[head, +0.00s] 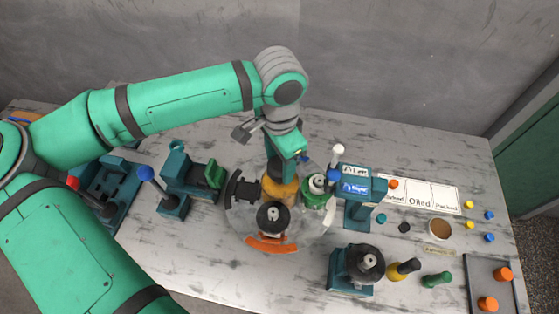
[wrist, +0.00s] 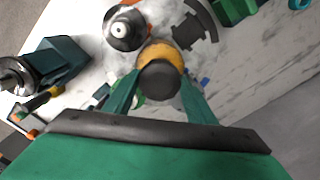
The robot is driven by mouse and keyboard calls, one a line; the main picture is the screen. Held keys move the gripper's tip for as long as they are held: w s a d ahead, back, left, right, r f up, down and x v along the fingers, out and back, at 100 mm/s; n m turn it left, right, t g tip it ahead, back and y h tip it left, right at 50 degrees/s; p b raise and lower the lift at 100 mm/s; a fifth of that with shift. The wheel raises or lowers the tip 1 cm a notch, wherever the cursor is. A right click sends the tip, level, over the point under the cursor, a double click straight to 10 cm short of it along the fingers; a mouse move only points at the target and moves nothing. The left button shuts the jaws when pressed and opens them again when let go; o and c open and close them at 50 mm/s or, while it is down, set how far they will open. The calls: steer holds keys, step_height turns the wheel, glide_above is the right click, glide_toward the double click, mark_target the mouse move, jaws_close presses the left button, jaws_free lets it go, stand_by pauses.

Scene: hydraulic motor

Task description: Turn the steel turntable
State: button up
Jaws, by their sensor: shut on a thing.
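The steel turntable (head: 308,230) is a pale round disc on the table in the middle of the head view. At its middle is a yellow hub with a dark knob on top (wrist: 159,78); in the head view the yellow hub (head: 281,187) is partly hidden by my gripper. My gripper (head: 281,168) points down from above. In the wrist view its green fingers stand on both sides of the knob, shut on it. A dark rounded part with a pale tip (head: 272,217) sits on the disc near its front, beside an orange curved piece (head: 270,245).
A teal stand with labels (head: 358,190) is close at the disc's right, beside a green part (head: 317,192). A teal fixture (head: 190,175) and a blue-knobbed lever (head: 146,174) stand left. A dark motor on a teal block (head: 353,268) is front right. Small coloured pegs lie farther right.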

stand_by(0.5)
steer(key=o, duration=1.5)
step_height(320, 180, up, 11)
steer(key=shift+f, duration=0.1)
steer(key=shift+a, duration=0.1)
